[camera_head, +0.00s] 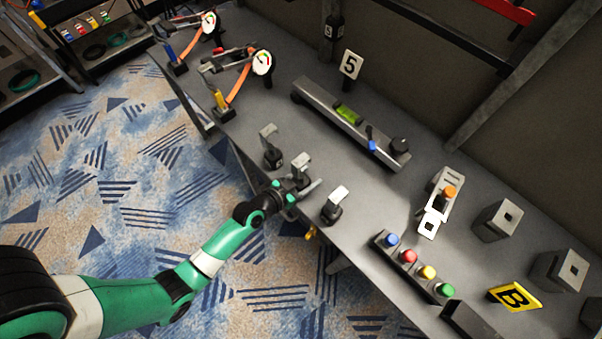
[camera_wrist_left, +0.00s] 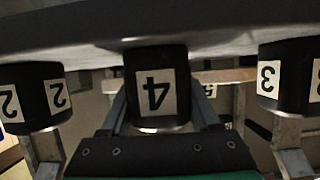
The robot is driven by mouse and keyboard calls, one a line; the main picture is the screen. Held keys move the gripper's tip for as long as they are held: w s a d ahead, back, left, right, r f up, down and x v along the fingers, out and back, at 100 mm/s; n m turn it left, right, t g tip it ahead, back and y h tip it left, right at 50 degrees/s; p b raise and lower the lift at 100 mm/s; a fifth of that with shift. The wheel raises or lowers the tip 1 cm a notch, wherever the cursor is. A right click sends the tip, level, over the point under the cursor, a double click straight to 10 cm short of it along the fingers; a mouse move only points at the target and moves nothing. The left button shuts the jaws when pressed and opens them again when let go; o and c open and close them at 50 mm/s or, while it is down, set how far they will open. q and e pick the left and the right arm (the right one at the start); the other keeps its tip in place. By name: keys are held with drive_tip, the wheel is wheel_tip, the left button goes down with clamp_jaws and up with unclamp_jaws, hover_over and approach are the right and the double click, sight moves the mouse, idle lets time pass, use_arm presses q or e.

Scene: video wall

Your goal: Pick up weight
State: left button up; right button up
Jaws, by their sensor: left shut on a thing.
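Three weights with grey upright tops and black bases stand along the front edge of the grey bench: one at the upper left (camera_head: 270,155), one in the middle (camera_head: 301,168), one at the lower right (camera_head: 333,206). My left gripper (camera_head: 297,189) reaches in from the floor side and is shut on the middle weight. In the left wrist view this weight, labelled 4 (camera_wrist_left: 157,88), is between my fingers (camera_wrist_left: 160,115). Its label appears upside down. Weights labelled 2 (camera_wrist_left: 35,97) and 3 (camera_wrist_left: 288,77) flank it. My right gripper is not in view.
Gauges with orange hoses (camera_head: 262,62) are at the upper left.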

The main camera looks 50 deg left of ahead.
sight(295, 175)
use_arm(q)
clamp_jaws()
drive_tip(key=shift+r, duration=0.15)
drive_tip(key=shift+r, duration=0.1)
drive_tip(key=shift+r+p, duration=0.5)
drive_tip(key=shift+r, duration=0.05)
drive_tip(key=r+p, duration=0.2)
drive_tip(key=r, duration=0.1)
drive_tip(key=shift+s, duration=0.3)
drive_tip(key=s+r+p, duration=0.1)
drive_tip(key=s+r, duration=0.1)
drive_tip(key=s+r+p, duration=0.2)
drive_tip(key=r, duration=0.1)
drive_tip(key=shift+s+d, duration=0.1)
drive_tip(key=shift+d, duration=0.05)
drive_tip(key=v, duration=1)
